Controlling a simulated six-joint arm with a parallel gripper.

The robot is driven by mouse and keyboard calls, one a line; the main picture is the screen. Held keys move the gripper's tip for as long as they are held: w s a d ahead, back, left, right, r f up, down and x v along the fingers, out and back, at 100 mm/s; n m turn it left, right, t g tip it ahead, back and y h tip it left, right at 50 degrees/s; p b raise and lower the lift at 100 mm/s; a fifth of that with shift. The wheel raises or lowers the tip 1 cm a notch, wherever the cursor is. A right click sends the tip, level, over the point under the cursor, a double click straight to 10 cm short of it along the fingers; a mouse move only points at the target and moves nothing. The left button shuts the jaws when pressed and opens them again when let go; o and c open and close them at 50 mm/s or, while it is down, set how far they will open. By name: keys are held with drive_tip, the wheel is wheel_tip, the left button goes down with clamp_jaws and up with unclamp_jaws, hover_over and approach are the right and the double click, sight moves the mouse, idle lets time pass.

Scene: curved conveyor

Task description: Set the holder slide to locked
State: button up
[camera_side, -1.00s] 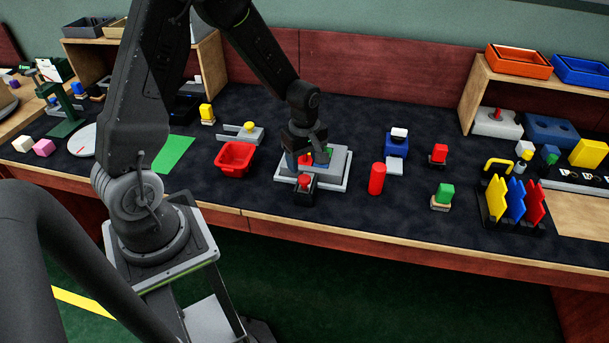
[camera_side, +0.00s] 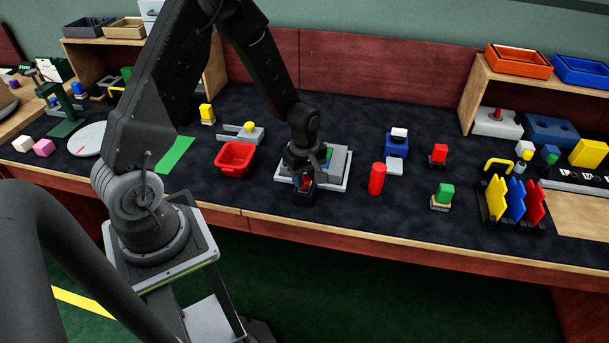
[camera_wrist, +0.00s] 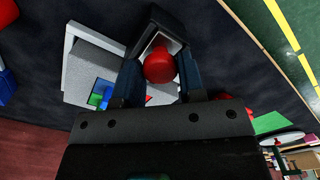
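The holder is a light grey plate fixture (camera_side: 342,172) on the dark mat, with raised grey blocks; it also shows in the wrist view (camera_wrist: 88,68). A black open-topped block (camera_wrist: 155,22) with a round red knob (camera_wrist: 159,66) sits at its front edge and looks like the slide. My gripper (camera_side: 303,180) points down over this block. In the wrist view my gripper (camera_wrist: 158,80) has its two fingers apart, one on each side of the red knob. Contact with the knob cannot be told. Green and blue pieces (camera_wrist: 100,92) show on the fixture.
A red bin (camera_side: 235,158) stands just left of the holder and a red cylinder (camera_side: 377,179) to its right. A blue block with a white top (camera_side: 397,142) is behind the cylinder. The mat's front strip is mostly clear.

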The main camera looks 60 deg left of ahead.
clamp_jaws()
drive_tip(key=shift+w+a, duration=1.25)
drive_tip(key=shift+a, duration=0.05)
drive_tip(key=o, duration=0.5)
unclamp_jaws()
wheel_tip(320, 180, up, 14)
